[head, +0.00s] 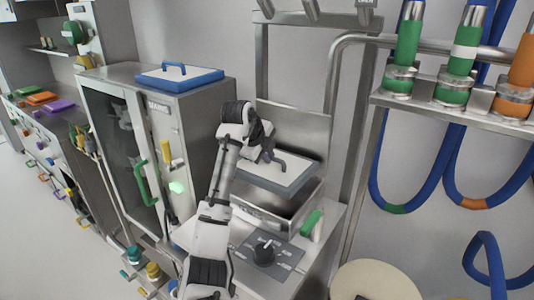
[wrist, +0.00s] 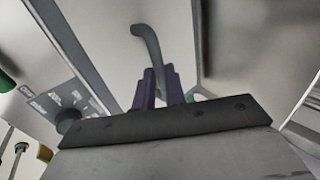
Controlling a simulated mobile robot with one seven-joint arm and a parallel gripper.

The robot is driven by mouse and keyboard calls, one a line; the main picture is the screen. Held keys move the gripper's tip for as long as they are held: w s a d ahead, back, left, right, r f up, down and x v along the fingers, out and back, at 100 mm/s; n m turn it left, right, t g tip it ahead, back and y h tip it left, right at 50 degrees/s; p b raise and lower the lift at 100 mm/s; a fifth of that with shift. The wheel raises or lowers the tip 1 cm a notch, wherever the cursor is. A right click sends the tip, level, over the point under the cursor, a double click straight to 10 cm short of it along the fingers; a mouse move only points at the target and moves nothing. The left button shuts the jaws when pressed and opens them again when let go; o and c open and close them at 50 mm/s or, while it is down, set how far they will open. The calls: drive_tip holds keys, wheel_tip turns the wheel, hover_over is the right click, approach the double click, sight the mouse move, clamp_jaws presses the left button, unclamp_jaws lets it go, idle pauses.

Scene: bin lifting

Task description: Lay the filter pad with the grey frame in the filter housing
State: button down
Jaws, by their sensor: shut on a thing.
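The filter pad (head: 298,172) is a flat white panel with a grey frame and a curved grey handle (head: 280,159). My gripper (head: 268,155) is shut on that handle. In the wrist view, the purple fingers (wrist: 166,88) sit around the grey handle (wrist: 148,42), with the white pad (wrist: 100,38) beyond. The filter housing (head: 268,217) is an open metal box on the steel bench. The pad is over its opening, and part of the inside shows below the pad's front edge. Contact at the back is hidden by my arm and the pad.
A blue-framed pad (head: 180,77) lies on the steel cabinet (head: 190,112) at left. A raised metal lid (head: 296,126) stands behind the housing. A control panel with a black knob (head: 264,252) and a green handle (head: 311,222) are in front. A pipe rises at right.

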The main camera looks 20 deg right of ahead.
sight(264, 171)
wheel_tip(264, 171, down, 3)
drive_tip(key=shift+f+b, duration=0.2)
drive_tip(key=shift+b, duration=0.95)
drive_tip(key=shift+w+r, duration=0.15)
drive_tip(key=shift+r, duration=0.25)
drive_tip(key=shift+a+f+b, duration=0.1)
drive_tip(key=shift+f+b, duration=0.8)
drive_tip(key=shift+f, duration=1.2)
drive_tip(key=shift+f+b, duration=0.6)
drive_tip(key=shift+f, duration=0.9)
drive_tip(key=shift+f+b, duration=0.55)
drive_tip(key=shift+f, duration=1.05)
